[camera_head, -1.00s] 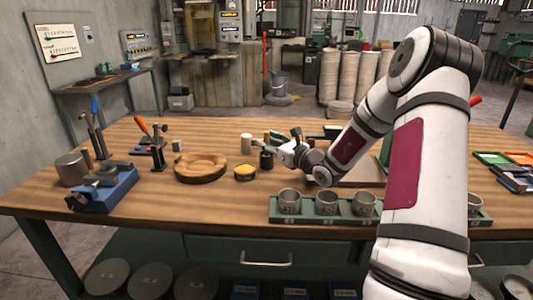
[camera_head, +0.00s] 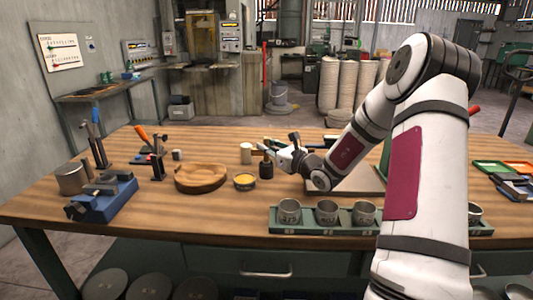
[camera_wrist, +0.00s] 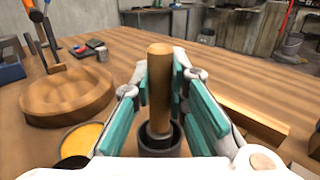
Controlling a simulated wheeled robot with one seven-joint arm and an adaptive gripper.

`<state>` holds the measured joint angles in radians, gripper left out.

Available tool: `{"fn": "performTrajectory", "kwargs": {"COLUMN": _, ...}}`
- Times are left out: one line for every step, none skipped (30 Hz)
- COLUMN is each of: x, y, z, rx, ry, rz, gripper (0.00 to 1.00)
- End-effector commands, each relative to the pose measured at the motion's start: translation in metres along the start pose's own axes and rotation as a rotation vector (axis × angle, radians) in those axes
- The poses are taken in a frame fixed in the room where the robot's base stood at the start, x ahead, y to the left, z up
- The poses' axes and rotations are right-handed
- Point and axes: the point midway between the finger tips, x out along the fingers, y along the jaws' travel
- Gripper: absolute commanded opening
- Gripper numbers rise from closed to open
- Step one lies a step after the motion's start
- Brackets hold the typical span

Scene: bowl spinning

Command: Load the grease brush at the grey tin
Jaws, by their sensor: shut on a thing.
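My gripper (camera_head: 268,149) is over the middle of the bench. In the wrist view its teal pads (camera_wrist: 160,82) are shut on the upright wooden handle of the brush (camera_wrist: 159,62). The brush's lower end is inside a dark round holder (camera_wrist: 175,143), so its bristles are hidden. The holder also shows in the head view (camera_head: 266,171). Just left of it is a low, dark-rimmed tin with yellow contents (camera_head: 244,182), partly in the wrist view (camera_wrist: 84,138). Several grey tins (camera_head: 327,212) sit in a green rack at the front; I cannot tell which is the task's tin.
A round wooden bowl (camera_head: 201,177) lies left of the yellow-filled tin. A blue fixture (camera_head: 103,197) and upright tools are farther left. Bare bench top lies between the fixture and the rack.

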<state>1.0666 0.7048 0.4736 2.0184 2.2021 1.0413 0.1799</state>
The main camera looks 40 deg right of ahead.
Motion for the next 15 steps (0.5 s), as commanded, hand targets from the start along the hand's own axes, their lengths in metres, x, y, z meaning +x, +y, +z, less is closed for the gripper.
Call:
{"fn": "performTrajectory", "kwargs": {"x": 0.000, "y": 0.000, "z": 0.012, "rx": -0.005, "ry": -0.002, "rz": 0.001, "gripper": 0.00}}
{"fn": "performTrajectory", "kwargs": {"x": 0.000, "y": 0.001, "z": 0.018, "rx": -0.006, "ry": -0.002, "rz": 0.000, "gripper": 0.00}}
{"fn": "performTrajectory", "kwargs": {"x": 0.000, "y": 0.000, "z": 0.026, "rx": -0.007, "ry": -0.003, "rz": 0.001, "gripper": 0.00}}
{"fn": "performTrajectory", "kwargs": {"x": 0.000, "y": 0.001, "z": 0.032, "rx": -0.006, "ry": -0.003, "rz": 0.001, "gripper": 0.00}}
{"fn": "performTrajectory", "kwargs": {"x": 0.000, "y": 0.001, "z": 0.039, "rx": -0.007, "ry": -0.003, "rz": 0.001, "gripper": 0.00}}
{"fn": "performTrajectory", "kwargs": {"x": 0.000, "y": 0.001, "z": 0.046, "rx": -0.005, "ry": -0.003, "rz": 0.001, "gripper": 0.00}}
{"fn": "performTrajectory", "kwargs": {"x": 0.000, "y": 0.001, "z": 0.052, "rx": -0.006, "ry": -0.003, "rz": 0.001, "gripper": 0.00}}
{"fn": "performTrajectory", "kwargs": {"x": 0.000, "y": 0.001, "z": 0.057, "rx": -0.005, "ry": -0.002, "rz": 0.000, "gripper": 0.00}}
{"fn": "performTrajectory", "kwargs": {"x": 0.000, "y": 0.001, "z": 0.063, "rx": -0.005, "ry": -0.002, "rz": 0.000, "gripper": 0.00}}
{"fn": "performTrajectory", "kwargs": {"x": 0.000, "y": 0.001, "z": 0.068, "rx": -0.004, "ry": -0.002, "rz": 0.000, "gripper": 0.00}}
{"fn": "performTrajectory", "kwargs": {"x": 0.000, "y": 0.000, "z": 0.072, "rx": -0.004, "ry": -0.002, "rz": 0.000, "gripper": 0.00}}
{"fn": "performTrajectory", "kwargs": {"x": 0.000, "y": 0.000, "z": 0.076, "rx": -0.003, "ry": -0.002, "rz": 0.000, "gripper": 0.00}}
{"fn": "performTrajectory", "kwargs": {"x": 0.000, "y": 0.001, "z": 0.079, "rx": -0.001, "ry": -0.001, "rz": 0.000, "gripper": 0.00}}
{"fn": "performTrajectory", "kwargs": {"x": 0.000, "y": 0.002, "z": 0.081, "rx": 0.002, "ry": 0.001, "rz": 0.001, "gripper": 0.00}}
{"fn": "performTrajectory", "kwargs": {"x": 0.001, "y": 0.004, "z": 0.082, "rx": 0.008, "ry": 0.005, "rz": 0.003, "gripper": 0.00}}
